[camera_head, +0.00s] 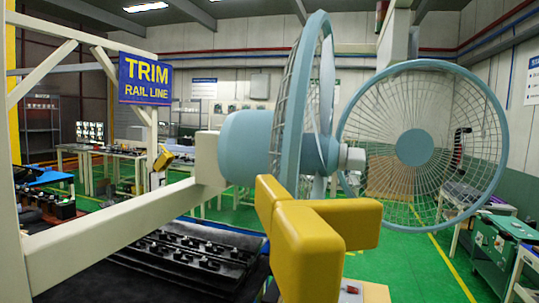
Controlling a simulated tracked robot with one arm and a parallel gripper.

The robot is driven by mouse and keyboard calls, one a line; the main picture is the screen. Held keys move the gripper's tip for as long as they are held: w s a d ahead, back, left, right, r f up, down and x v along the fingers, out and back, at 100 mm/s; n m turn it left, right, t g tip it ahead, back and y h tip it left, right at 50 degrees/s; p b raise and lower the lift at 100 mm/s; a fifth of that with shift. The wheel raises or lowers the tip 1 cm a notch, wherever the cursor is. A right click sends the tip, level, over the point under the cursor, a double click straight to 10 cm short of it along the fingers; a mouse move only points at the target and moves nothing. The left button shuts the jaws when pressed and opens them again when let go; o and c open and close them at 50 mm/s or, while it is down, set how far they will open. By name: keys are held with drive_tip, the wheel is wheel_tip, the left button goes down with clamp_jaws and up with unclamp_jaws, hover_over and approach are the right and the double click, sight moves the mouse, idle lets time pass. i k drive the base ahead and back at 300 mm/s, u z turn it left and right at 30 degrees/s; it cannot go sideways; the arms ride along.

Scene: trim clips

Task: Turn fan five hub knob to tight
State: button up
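A pale blue fan stands at the centre, with its motor housing (245,147) on a beige frame arm and its rear wire guard (292,110) seen nearly edge-on. The whitish hub knob (352,158) sits at the right end of the blue hub (320,152). No fan number or tightness mark is readable. My yellow gripper (318,212) is below and in front of the hub, apart from the knob in the picture. Its blocky parts overlap, so its opening is unclear. Nothing held shows.
A round front guard (414,85) with a blue centre disc is to the right, behind the knob. A beige frame beam (110,228) runs along the left. A bench with black rail parts (195,262) is below. Green carts (500,240) stand right; green floor (400,262) is open between.

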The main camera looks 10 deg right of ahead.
sight(354, 159)
drive_tip(key=u, duration=1.1)
drive_tip(key=k, duration=1.5)
drive_tip(key=z, duration=1.05)
drive_tip(key=i, duration=1.45)
drive_tip(key=u, duration=0.05)
